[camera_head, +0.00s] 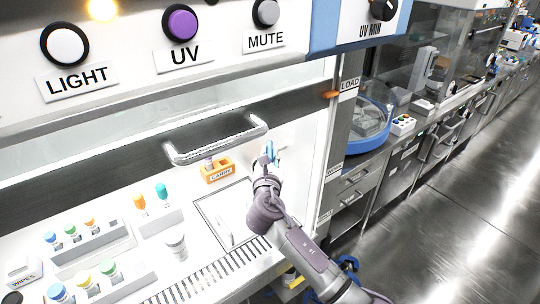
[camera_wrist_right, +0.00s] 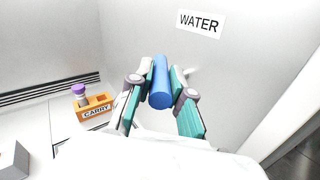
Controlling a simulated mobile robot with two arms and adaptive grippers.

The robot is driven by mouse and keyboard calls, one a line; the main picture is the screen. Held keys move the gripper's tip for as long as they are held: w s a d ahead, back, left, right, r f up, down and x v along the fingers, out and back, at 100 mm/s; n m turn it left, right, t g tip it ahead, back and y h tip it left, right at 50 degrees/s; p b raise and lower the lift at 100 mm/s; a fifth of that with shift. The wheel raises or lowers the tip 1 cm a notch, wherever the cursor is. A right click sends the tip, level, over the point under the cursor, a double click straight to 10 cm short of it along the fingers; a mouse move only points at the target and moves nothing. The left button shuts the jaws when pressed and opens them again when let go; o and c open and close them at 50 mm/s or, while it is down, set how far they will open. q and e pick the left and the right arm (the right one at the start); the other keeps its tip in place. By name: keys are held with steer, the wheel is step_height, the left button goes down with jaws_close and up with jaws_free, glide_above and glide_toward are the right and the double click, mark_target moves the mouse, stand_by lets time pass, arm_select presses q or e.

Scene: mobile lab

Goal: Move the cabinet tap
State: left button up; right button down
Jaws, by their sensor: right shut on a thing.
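The cabinet tap is a blue cylinder-shaped handle (camera_wrist_right: 160,88) on the inner side wall, under a WATER label (camera_wrist_right: 200,23) in the right wrist view. My right gripper (camera_wrist_right: 160,72) has its two green-padded fingers on either side of the handle and is shut on it. In the head view the right gripper (camera_head: 269,153) reaches into the cabinet at its right side, beside the raised sash handle (camera_head: 215,140). The tap is mostly hidden there by the gripper. My left gripper is not in view.
An orange CARRY rack (camera_head: 218,172) with a purple-capped vial stands left of my right arm. Racks of capped vials (camera_head: 92,240) and a white container (camera_head: 176,246) stand further left. A slotted grille (camera_head: 205,287) runs along the cabinet's front edge.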

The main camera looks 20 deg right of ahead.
steer(key=c, duration=1.1)
jaws_free()
steer(key=shift+s, duration=0.1)
steer(key=v, duration=1.2)
steer(key=shift+f, duration=0.1)
